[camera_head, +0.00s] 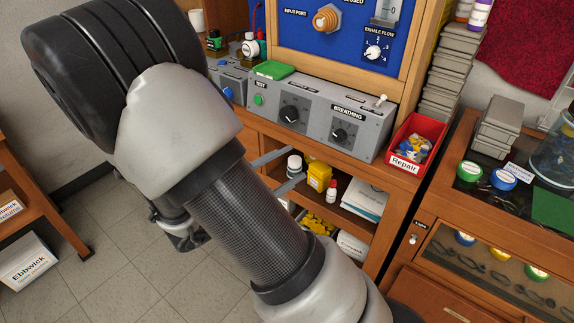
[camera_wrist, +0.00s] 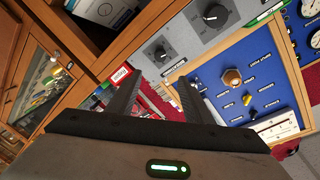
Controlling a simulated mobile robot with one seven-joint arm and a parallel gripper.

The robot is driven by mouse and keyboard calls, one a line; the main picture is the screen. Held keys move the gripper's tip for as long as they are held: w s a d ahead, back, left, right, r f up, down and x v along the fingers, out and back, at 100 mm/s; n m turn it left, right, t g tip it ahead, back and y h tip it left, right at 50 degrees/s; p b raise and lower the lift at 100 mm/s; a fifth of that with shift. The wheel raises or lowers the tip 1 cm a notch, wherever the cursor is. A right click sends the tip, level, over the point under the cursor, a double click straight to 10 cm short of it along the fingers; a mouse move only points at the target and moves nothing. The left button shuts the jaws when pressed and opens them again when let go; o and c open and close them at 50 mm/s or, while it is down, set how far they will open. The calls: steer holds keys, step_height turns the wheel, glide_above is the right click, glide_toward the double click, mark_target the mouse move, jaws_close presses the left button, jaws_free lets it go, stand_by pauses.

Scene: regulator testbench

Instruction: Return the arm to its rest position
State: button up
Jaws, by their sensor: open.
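My arm (camera_head: 250,225) fills the left and middle of the head view, bent in front of the testbench. Beyond the fingers are the grey control box (camera_wrist: 185,35) and the blue panel (camera_wrist: 250,85), both tilted in that view.
The control box (camera_head: 310,112) stands on the bench, with a red Repair bin (camera_head: 405,165) to its right. Shelves below hold bottles and papers. A glass-topped cabinet (camera_head: 460,225) stands at the right. A wooden table (camera_head: 35,215) is at the left. Tiled floor between is clear.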

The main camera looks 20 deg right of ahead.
stand_by(0.3)
steer(key=w+a+r+n+t+y, duration=0.35)
steer(key=w+a+n+y, duration=0.3)
steer(key=w+y, duration=0.4)
steer(key=s+a+r+n+t+y, duration=0.2)
steer(key=a+r+n+y, duration=0.3)
steer(key=a+r+y, duration=0.15)
steer(key=s+a+r+n+g+y, duration=0.1)
steer(key=s+r+n+g+y, duration=0.15)
steer(key=s+n, duration=0.7)
steer(key=s+d+n+g+h, duration=0.25)
steer(key=s+d, duration=0.35)
steer(key=s, duration=0.7)
step_height(320, 180, up, 19)
steer(key=s+d+g+h+p, duration=0.1)
steer(key=p, duration=1.8)
steer(key=shift+p, duration=0.35)
